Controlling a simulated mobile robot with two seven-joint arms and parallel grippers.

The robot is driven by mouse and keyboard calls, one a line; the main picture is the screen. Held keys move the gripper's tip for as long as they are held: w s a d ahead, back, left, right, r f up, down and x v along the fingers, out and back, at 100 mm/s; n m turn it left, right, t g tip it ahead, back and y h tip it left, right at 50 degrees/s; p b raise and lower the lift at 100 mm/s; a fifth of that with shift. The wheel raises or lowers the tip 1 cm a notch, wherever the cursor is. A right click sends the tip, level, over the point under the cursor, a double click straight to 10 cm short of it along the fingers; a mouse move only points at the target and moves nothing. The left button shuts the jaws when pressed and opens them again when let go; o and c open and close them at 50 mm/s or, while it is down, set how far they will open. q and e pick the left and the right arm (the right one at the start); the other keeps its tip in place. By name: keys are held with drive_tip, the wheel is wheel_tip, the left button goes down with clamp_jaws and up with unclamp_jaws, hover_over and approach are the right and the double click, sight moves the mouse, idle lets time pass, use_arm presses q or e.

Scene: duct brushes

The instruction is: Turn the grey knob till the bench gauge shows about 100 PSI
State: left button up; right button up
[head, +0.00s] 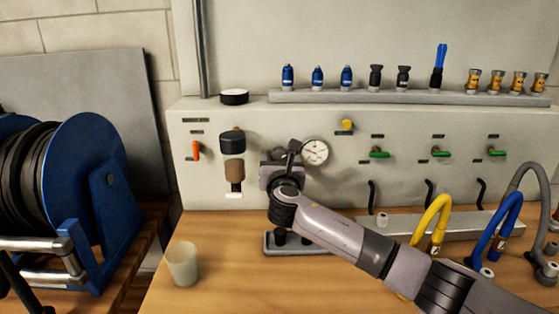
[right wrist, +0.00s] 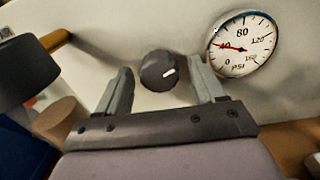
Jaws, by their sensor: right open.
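The grey knob (right wrist: 158,71) is round and dark with a white mark pointing to the right in the right wrist view. It sits between the two fingers of my right gripper (right wrist: 160,84), with gaps on both sides. This gripper is open; in the head view my right gripper (head: 284,160) is at the panel, left of the gauge, and largely hides the knob. The bench gauge (head: 315,152) has a white round face; in the right wrist view the gauge (right wrist: 243,46) has its red needle near 40 PSI. My left gripper is not in view.
A filter bowl (head: 232,165) hangs on the panel left of my right gripper. A cup (head: 182,264) stands on the bench at front left. Green-handled valves (head: 380,154) and yellow and blue hoses (head: 434,219) are to the right. A hose reel (head: 100,160) stands far left.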

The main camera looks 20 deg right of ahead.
drive_tip(key=c, duration=1.1)
drive_tip(key=shift+o, duration=0.2)
